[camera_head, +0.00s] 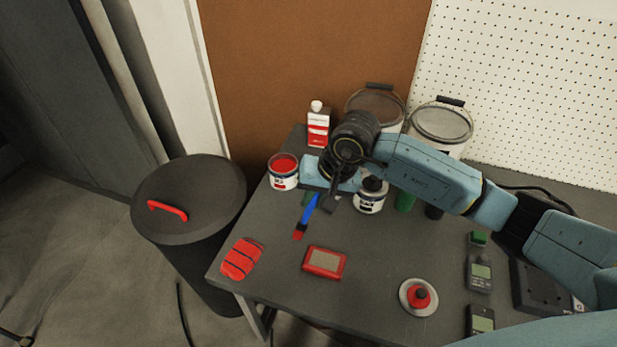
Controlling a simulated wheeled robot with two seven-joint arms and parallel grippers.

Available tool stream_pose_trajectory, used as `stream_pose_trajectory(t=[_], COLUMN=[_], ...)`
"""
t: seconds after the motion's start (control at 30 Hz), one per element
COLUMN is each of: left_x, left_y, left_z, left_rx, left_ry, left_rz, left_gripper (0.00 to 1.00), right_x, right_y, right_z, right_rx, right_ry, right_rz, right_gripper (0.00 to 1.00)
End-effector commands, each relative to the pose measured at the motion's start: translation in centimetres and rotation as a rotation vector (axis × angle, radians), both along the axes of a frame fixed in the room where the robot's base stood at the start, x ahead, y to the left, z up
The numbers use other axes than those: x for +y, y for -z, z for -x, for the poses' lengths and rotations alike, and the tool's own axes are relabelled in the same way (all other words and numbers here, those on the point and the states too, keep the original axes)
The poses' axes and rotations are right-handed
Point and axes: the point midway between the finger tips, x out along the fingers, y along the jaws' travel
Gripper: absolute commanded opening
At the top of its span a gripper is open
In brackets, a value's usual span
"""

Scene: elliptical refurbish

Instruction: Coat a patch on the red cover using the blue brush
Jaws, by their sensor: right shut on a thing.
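My right arm reaches in from the right, and my right gripper (320,199) is shut on the blue brush (309,214). The brush slants down and to the left, with its red tip (298,235) lowest. The tip is above or near the table, up and left of the red cover (325,262), and apart from it in the picture. The red cover lies on the table with a beige patch on its top. An open can of red paint (284,183) stands left of the gripper. My left gripper is not in view.
The dark table (370,245) also bears a red ribbed item (242,258), a round plate with a red knob (419,297), and handheld meters (480,273) at right. A dark bin (190,215) is at left.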

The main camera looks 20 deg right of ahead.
Motion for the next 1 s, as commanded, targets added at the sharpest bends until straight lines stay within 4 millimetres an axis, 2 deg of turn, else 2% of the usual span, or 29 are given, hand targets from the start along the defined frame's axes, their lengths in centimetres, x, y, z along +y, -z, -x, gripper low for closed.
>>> stream_pose_trajectory(t=[0.03,0.4,0.6,1.0], left_x=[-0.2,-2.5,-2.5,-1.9], left_y=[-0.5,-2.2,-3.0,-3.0], left_z=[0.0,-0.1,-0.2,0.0], left_rx=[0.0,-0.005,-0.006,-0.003], left_ry=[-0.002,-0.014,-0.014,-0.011], left_rz=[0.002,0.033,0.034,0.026], left_gripper=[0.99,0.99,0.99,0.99], right_x=[-0.1,-0.4,-0.5,-0.5], right_y=[-1.0,-4.3,-5.9,-6.2], right_z=[-0.2,-0.1,0.0,0.1], right_rx=[-0.007,-0.008,-0.006,-0.005], right_ry=[0.001,0.006,0.01,0.011], right_rz=[0.0,-0.001,0.0,-0.001], right_gripper=[0.0,0.0,0.0,0.0])
